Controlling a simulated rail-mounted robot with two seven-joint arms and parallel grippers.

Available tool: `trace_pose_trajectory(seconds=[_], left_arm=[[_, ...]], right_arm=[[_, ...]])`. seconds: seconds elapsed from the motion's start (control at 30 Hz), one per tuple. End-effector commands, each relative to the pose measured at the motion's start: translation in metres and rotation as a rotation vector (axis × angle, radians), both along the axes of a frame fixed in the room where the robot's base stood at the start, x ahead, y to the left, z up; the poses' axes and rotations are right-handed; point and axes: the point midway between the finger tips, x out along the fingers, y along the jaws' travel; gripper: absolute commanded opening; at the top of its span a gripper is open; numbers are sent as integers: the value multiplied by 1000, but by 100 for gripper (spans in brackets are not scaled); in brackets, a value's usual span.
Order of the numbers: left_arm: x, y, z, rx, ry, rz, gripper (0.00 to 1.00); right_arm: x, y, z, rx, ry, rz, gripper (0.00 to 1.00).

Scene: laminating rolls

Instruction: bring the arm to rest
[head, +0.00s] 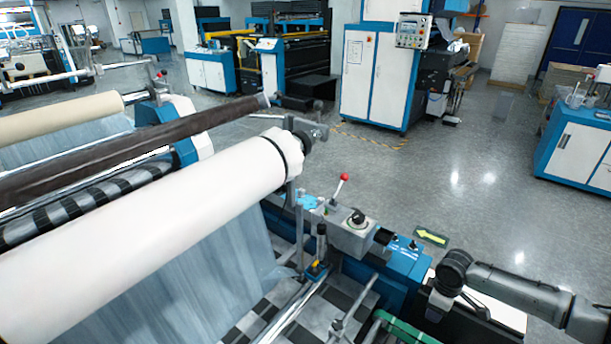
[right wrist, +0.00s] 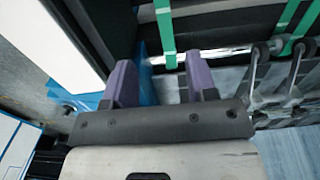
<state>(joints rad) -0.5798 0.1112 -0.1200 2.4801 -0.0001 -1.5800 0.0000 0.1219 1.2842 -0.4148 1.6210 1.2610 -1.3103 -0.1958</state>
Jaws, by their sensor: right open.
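My right arm (head: 530,290) comes in from the right edge in the head view, low over the machine's near right end. My right gripper (head: 438,303) hangs at its end, dark and small there, beside the blue machine frame. In the right wrist view the two purple fingers of my right gripper (right wrist: 158,82) stand apart with nothing between them. Green straps and a metal bar lie beyond the fingertips. My left arm and gripper are not in view.
A large white roll (head: 160,245) and a dark roller (head: 120,155) span the laminating machine at left. A red-knobbed lever (head: 341,182) rises from a grey control box (head: 345,235). A blue-white cabinet (head: 580,150) stands at right. Open floor (head: 450,180) lies behind the machine.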

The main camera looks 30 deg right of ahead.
Motion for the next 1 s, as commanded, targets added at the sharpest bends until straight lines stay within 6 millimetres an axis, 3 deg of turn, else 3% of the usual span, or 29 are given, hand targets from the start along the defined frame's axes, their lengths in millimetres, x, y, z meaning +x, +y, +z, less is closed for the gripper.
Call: trace_pose_trajectory(seconds=[0.2,0.33,0.53,0.67,0.77,0.87,1.0], left_arm=[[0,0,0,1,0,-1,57],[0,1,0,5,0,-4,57],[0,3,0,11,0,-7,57],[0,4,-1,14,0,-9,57],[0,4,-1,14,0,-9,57],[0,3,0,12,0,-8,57],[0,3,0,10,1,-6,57]], right_arm=[[-2,0,0,-3,13,-31,52],[-5,-16,3,-129,31,-35,52],[10,-9,33,-390,-60,83,52],[30,29,48,-485,-191,158,52],[38,77,50,-510,-312,203,52],[34,126,49,-497,-420,219,52],[14,192,44,-424,-545,192,52]])
